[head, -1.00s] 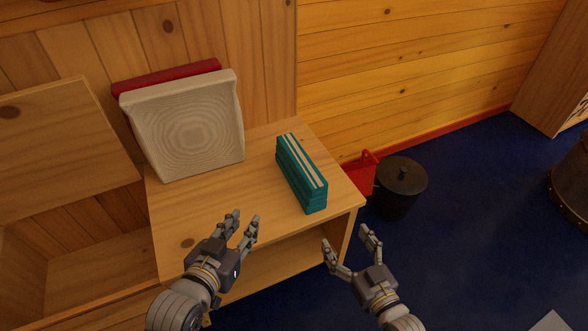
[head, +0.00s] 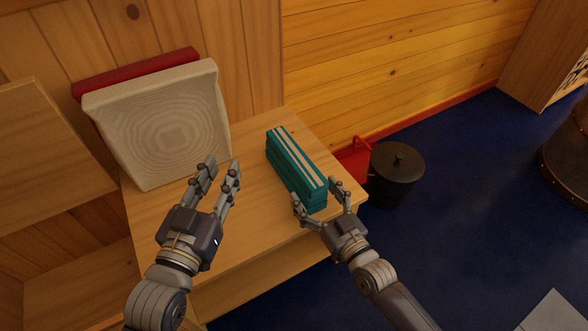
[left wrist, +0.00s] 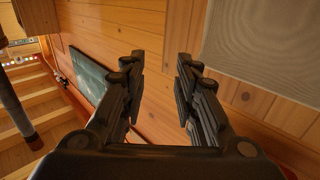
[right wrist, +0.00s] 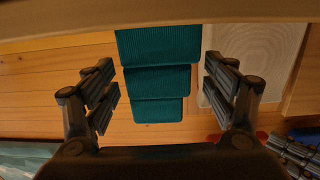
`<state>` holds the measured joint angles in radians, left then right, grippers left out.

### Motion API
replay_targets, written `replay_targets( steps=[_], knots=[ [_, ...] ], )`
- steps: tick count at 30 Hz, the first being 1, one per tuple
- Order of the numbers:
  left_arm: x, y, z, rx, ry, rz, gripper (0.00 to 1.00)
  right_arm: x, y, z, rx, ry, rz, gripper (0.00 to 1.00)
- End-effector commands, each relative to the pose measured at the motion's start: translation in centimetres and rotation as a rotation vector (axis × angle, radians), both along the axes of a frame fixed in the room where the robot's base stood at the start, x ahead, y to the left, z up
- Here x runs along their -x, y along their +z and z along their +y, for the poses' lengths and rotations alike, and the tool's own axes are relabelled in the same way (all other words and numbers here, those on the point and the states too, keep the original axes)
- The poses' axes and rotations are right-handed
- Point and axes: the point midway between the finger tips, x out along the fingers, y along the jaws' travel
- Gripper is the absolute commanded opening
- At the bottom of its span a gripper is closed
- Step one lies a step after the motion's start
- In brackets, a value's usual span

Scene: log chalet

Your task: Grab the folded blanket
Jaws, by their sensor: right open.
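The folded blanket (head: 292,163) is teal with pale stripes along its top and lies on the wooden shelf top (head: 250,215). My right gripper (head: 322,192) is open, with its fingers at either side of the blanket's near end. In the right wrist view the folded layers of the blanket (right wrist: 160,80) show between the open fingers (right wrist: 160,85), with no clear contact. My left gripper (head: 222,168) is open and empty over the shelf top, left of the blanket. In the left wrist view its fingers (left wrist: 158,70) stand apart with nothing between them.
A beige cushion (head: 160,125) leans at the back left of the shelf, with a red one (head: 135,74) behind it. A black lidded pot (head: 396,172) and a red object (head: 354,160) stand right of the shelf. The blue floor (head: 460,200) at right is largely clear.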

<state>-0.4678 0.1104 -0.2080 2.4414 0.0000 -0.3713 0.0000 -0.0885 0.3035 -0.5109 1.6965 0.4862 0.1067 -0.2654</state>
Motion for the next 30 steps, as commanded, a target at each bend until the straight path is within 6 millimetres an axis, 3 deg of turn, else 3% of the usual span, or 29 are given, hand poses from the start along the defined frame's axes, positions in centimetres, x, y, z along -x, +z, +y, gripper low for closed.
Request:
replay_targets(
  steps=[5,19,30],
  knots=[
    [0.0,1.3,-0.2,0.019,-0.004,-0.07,0.29,-0.6,-0.3,0.4,-0.001,0.0,0.0,0.78],
    [1.9,8.5,-0.7,0.121,-0.027,-0.445,0.29,-3.9,-0.8,2.4,-0.001,0.0,0.0,0.78],
    [2.5,9.7,-0.7,0.137,-0.029,-0.506,0.29,-4.5,-0.7,2.7,0.0,0.0,0.001,0.78]
  ],
)
